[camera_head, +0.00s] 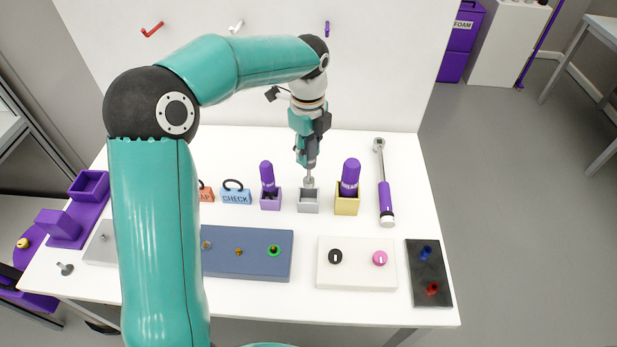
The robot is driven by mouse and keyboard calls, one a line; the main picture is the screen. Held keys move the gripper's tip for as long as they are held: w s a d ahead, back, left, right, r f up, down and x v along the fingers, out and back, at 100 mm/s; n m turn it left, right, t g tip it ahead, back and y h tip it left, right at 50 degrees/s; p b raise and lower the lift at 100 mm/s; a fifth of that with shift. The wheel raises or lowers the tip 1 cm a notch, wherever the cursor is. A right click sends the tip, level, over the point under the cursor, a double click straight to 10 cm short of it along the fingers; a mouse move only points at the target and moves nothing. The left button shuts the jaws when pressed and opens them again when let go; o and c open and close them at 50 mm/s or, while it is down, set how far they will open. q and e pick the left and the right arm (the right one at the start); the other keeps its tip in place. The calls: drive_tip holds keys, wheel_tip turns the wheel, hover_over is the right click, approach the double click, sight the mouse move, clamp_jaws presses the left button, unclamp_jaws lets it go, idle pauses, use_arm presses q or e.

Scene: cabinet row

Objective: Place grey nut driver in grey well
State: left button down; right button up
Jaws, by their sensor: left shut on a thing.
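My left gripper (309,160) points straight down above the grey well (308,205), in the middle of the white table. It is shut on the grey nut driver (309,183), whose lower end shows just below the fingers. The lower end is at the mouth of the well. I cannot tell how deep it sits in it. The rest of the driver is hidden by the fingers. My right gripper is not in view.
A purple-handled driver (267,177) stands in a purple well (271,202) to the left, and another (350,176) in a yellow well (346,207) to the right. A torque wrench (385,190) lies further right. Panels with knobs (357,280) fill the front.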

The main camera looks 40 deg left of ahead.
sight(308, 180)
use_arm(q)
drive_tip(key=shift+f, duration=4.35)
drive_tip(key=shift+f, duration=0.1)
drive_tip(key=c, duration=0.8)
unclamp_jaws()
wheel_tip(308, 180, up, 12)
drive_tip(key=shift+r, duration=0.1)
